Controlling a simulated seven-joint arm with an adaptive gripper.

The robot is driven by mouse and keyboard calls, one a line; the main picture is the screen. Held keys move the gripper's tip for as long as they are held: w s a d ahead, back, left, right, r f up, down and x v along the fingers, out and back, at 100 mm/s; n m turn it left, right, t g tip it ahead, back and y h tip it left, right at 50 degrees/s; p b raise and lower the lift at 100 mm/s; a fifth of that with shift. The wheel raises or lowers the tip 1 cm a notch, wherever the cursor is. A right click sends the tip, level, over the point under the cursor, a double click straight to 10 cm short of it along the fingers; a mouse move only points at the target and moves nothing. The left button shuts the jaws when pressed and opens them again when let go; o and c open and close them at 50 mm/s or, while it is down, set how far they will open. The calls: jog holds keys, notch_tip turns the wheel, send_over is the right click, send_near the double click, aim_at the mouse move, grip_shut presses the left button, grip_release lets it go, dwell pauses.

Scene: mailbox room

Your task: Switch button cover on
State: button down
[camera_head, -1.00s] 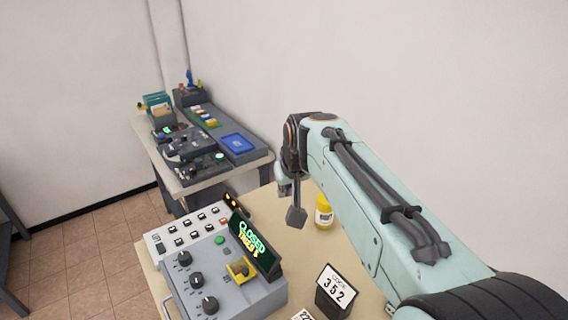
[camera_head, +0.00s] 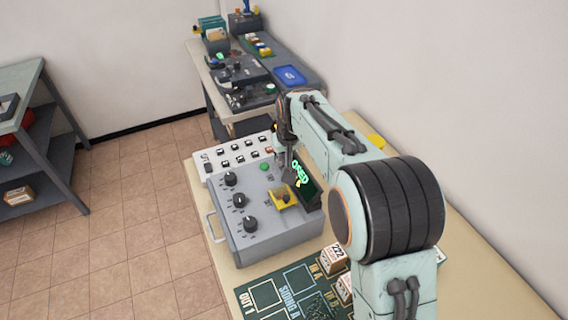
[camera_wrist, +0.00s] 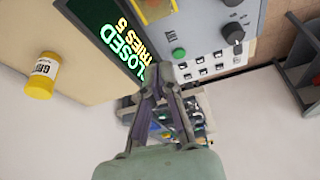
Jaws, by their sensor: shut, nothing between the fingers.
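The yellow button cover (camera_head: 284,196) sits on the grey control box (camera_head: 262,232), near its right side in the head view. A darker part shows at its middle; I cannot tell if the cover is open or closed. Part of the cover shows at the top edge of the wrist view (camera_wrist: 155,9). My gripper (camera_head: 292,180) is shut and empty. In the head view it appears just behind the cover, in front of the lit sign. In the wrist view the fingertips (camera_wrist: 160,71) appear near the sign's end and the green button (camera_wrist: 179,53).
The dark sign (camera_wrist: 108,35) with green and yellow letters stands along the box. Black knobs (camera_head: 239,200) and a white switch panel (camera_head: 226,159) are beside it.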

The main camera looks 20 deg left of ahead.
send_over(283, 192)
jog(key=w+a, duration=0.1)
jog(key=w, duration=0.1)
jog(key=f, duration=0.7)
jog(key=shift+s+a+f, duration=0.1)
jog(key=shift+a, duration=0.1)
jog(key=shift+s+d+f, duration=0.3)
jog(key=shift+s+d, duration=0.25)
jog(key=shift+s, duration=0.25)
jog(key=shift+s+d+f, duration=0.2)
jog(key=shift+s+d, duration=0.35)
jog(key=shift+s, duration=0.15)
jog(key=shift+s+d, duration=1.95)
jog(key=w+a+r, duration=0.2)
jog(key=w, duration=0.1)
jog(key=shift+a, duration=0.15)
jog(key=v, duration=0.9)
